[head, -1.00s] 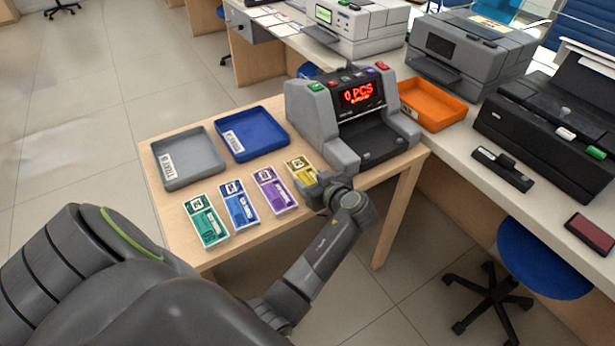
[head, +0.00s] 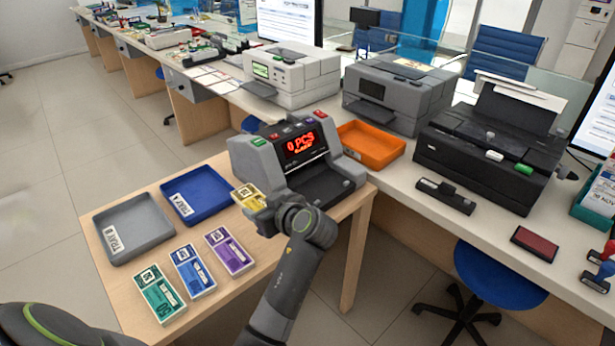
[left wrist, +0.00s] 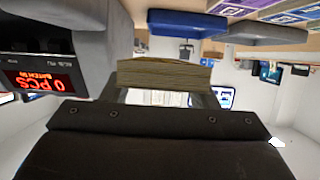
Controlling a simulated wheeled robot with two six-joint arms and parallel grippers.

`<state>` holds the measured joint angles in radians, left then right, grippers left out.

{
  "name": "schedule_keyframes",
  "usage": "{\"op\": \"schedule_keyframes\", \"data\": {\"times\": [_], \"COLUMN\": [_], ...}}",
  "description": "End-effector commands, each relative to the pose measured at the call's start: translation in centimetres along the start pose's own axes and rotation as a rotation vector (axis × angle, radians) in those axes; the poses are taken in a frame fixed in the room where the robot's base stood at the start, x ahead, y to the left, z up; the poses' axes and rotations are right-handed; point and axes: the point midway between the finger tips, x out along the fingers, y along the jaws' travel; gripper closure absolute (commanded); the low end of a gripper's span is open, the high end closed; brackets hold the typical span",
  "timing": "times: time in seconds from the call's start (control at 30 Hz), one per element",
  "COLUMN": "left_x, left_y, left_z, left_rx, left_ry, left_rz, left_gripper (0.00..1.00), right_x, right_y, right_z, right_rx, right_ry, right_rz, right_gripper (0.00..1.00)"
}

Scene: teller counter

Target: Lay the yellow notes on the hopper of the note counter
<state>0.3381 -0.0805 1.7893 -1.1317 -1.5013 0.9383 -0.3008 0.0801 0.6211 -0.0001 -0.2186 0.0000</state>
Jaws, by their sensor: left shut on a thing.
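The yellow notes (head: 249,196) are a banded bundle in my left gripper (head: 264,208), raised at the left front of the note counter. In the left wrist view the bundle's edge (left wrist: 164,74) shows between the fingers of my left gripper (left wrist: 165,95). The note counter (head: 262,160) is grey with a red display reading 0 PCS, which also shows in the left wrist view (left wrist: 40,82). Its dark hopper (head: 325,182) lies below the display and is empty. My right gripper is not in view.
Purple (head: 230,252), blue (head: 193,270) and green (head: 160,294) note bundles lie in a row on the wooden table (head: 225,299). Behind them are a grey tray (head: 130,228) and a blue tray (head: 196,195). An orange tray (head: 371,145) is right of the counter.

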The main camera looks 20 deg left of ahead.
Motion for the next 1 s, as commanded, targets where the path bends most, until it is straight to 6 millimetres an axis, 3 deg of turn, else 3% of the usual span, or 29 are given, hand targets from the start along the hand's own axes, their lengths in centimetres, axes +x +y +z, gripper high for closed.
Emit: {"op": "schedule_keyframes", "data": {"times": [0.2, 0.37, 0.7, 1.0], "left_x": [-0.6, -2.8, -11.4, -18.4], "left_y": [0.2, 1.2, 3.8, 4.0], "left_z": [-0.9, -3.1, -9.5, -13.5], "left_rx": [0.006, 0.05, 0.241, 0.391], "left_ry": [-0.001, -0.001, 0.006, 0.01], "left_rz": [0.019, 0.141, 0.613, 0.951], "left_gripper": [0.69, 0.69, 0.69, 0.69], "right_x": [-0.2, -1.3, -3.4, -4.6], "right_y": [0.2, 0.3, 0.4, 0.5], "right_z": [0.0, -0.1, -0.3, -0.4], "right_rx": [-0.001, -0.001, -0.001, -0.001], "right_ry": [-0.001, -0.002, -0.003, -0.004], "right_rz": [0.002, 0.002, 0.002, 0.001], "right_gripper": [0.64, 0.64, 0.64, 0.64]}}
